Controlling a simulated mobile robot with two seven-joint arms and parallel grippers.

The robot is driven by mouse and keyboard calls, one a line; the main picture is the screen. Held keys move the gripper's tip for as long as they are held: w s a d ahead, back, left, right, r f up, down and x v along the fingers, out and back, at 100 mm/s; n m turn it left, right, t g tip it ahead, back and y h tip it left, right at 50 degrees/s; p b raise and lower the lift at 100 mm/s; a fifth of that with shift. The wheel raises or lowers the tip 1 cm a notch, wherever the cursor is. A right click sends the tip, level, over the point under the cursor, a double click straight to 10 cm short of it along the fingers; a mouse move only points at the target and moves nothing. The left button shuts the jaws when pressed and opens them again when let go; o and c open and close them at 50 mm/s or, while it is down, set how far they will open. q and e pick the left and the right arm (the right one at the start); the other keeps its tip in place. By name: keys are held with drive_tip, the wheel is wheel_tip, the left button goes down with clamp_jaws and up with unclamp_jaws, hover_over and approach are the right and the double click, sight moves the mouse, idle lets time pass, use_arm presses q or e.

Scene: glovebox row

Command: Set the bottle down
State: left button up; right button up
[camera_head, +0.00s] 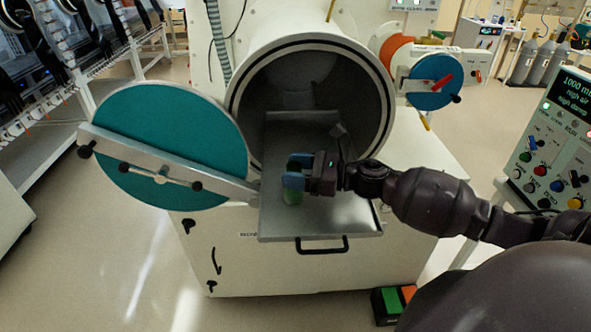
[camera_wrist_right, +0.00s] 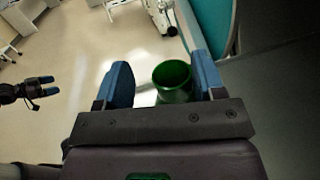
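The green bottle (camera_head: 292,196) is upright at the sliding tray's left part, in front of the round chamber opening. My right gripper (camera_head: 294,181) reaches in from the right, its blue fingers at the bottle. In the right wrist view the bottle (camera_wrist_right: 172,78) shows between the spread fingers (camera_wrist_right: 162,82), close to the right finger with a clear gap to the left one. The fingers hide part of the bottle in the head view; whether its base touches the tray is hard to tell. My left gripper (camera_wrist_right: 48,85) shows in the wrist view, open and empty, away from the bottle.
The metal tray (camera_head: 330,222) extends from the chamber (camera_head: 310,58) and has bare room right of the bottle. The teal round door (camera_head: 175,140) with its metal bar stands open at the left. A control panel (camera_head: 555,150) stands at the right.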

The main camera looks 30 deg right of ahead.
use_arm(q)
drive_tip(key=shift+r, duration=0.2)
use_arm(e)
drive_tip(key=shift+r, duration=0.15)
use_arm(q)
drive_tip(key=shift+w+f+b, duration=0.4)
drive_tip(key=shift+f+b, duration=0.4)
drive_tip(key=shift+b, duration=0.35)
use_arm(e)
drive_tip(key=v, duration=1.2)
use_arm(q)
drive_tip(key=shift+s+f, duration=0.15)
drive_tip(key=shift+s, duration=0.15)
drive_tip(key=shift+s, duration=0.1)
